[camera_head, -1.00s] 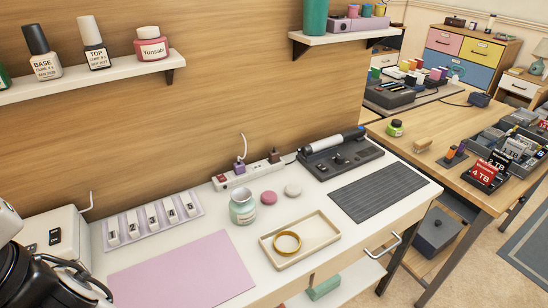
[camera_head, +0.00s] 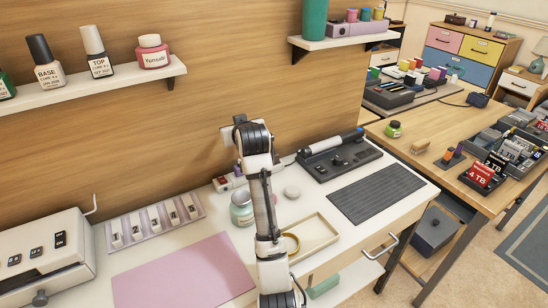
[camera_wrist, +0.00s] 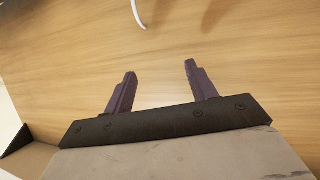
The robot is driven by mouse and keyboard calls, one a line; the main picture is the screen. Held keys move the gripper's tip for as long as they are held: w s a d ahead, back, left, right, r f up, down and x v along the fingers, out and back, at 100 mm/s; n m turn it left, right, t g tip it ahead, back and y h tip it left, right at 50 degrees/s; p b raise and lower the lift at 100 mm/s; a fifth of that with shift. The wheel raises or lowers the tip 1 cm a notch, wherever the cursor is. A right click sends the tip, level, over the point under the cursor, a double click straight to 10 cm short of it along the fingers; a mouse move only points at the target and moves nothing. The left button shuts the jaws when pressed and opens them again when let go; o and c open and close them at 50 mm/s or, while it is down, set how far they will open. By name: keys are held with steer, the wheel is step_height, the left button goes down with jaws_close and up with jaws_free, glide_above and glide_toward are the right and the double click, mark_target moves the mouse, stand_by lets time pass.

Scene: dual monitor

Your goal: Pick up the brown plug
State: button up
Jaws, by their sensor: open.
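The plug is not visible in the wrist view.
A tray (camera_head: 318,236) lies in front, and a black device (camera_head: 338,158) sits to the right. A shelf with bottles (camera_head: 110,96) hangs at upper left.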

steer(key=w+d+f+n+g, duration=0.1)
steer(key=w+d+f+g, duration=0.2)
steer(key=w+g, duration=0.15)
steer(key=g+h, duration=0.2)
steer(key=g, duration=0.4)
glide_toward(274, 154)
steer(key=shift+n+h, duration=0.3)
steer(key=p+x, duration=0.1)
steer(key=x, duration=0.1)
steer(key=p+x, duration=0.1)
steer(key=x, duration=0.2)
steer(key=p+x, duration=0.1)
steer(key=x, duration=0.2)
steer(key=shift+s+a, duration=0.15)
steer(key=shift+a, duration=0.15)
steer(key=shift+f, duration=0.55)
steer(key=shift+c, duration=0.2)
steer(key=c, duration=1)
